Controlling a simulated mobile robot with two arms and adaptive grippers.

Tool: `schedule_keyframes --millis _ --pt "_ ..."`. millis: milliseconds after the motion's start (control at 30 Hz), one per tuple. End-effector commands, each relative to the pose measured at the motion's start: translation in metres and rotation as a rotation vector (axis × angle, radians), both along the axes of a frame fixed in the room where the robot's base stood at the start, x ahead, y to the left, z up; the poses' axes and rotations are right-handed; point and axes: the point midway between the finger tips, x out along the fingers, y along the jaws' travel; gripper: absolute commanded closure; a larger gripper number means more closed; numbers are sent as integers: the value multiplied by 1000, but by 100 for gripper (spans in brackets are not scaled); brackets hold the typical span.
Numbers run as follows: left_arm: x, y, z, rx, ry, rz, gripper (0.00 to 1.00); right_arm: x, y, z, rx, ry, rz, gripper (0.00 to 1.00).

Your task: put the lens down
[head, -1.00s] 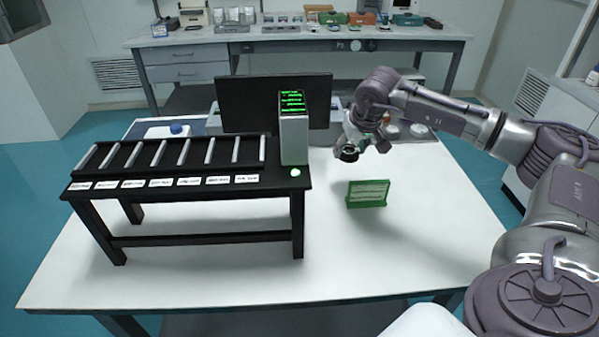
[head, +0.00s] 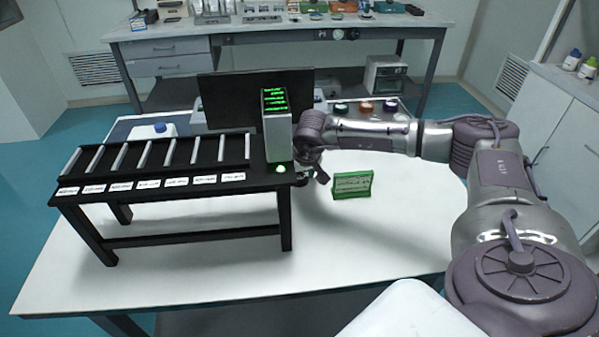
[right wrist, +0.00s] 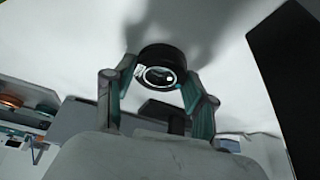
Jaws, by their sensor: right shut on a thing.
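The lens (right wrist: 161,66), a short black cylinder with a shiny ring around its glass, sits between the fingertips of my right gripper (right wrist: 158,78) in the right wrist view. The fingers are closed on its sides. In the head view my right gripper (head: 311,174) is just right of the black rack's right end, beside the device with green text (head: 277,138). The lens is hard to make out there, so I cannot tell whether it touches anything. A small green stand (head: 352,185) is on the white table to the gripper's right. My left gripper is out of view.
The black rack (head: 190,233) with slanted slots and white labels stands on the white table (head: 370,245). A green light (head: 281,169) glows at its right end. A dark monitor (head: 227,103) stands behind. The table's front and right are clear.

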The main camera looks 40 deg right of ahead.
Motion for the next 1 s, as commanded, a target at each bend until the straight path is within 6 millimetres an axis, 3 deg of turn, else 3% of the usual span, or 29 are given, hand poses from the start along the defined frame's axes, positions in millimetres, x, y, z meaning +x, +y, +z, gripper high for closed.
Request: schedule_keyframes --millis 200,233,367,767,1000 --pt "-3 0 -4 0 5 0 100 0 0 -3 1 -1 0 86" --pt "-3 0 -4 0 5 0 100 0 0 -3 0 -1 0 43" --pt "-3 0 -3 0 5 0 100 0 0 -2 0 0 1 21" --pt "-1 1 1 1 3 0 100 0 0 4 0 -2 0 20" --pt "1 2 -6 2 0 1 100 -15 5 37 0 -4 1 20"
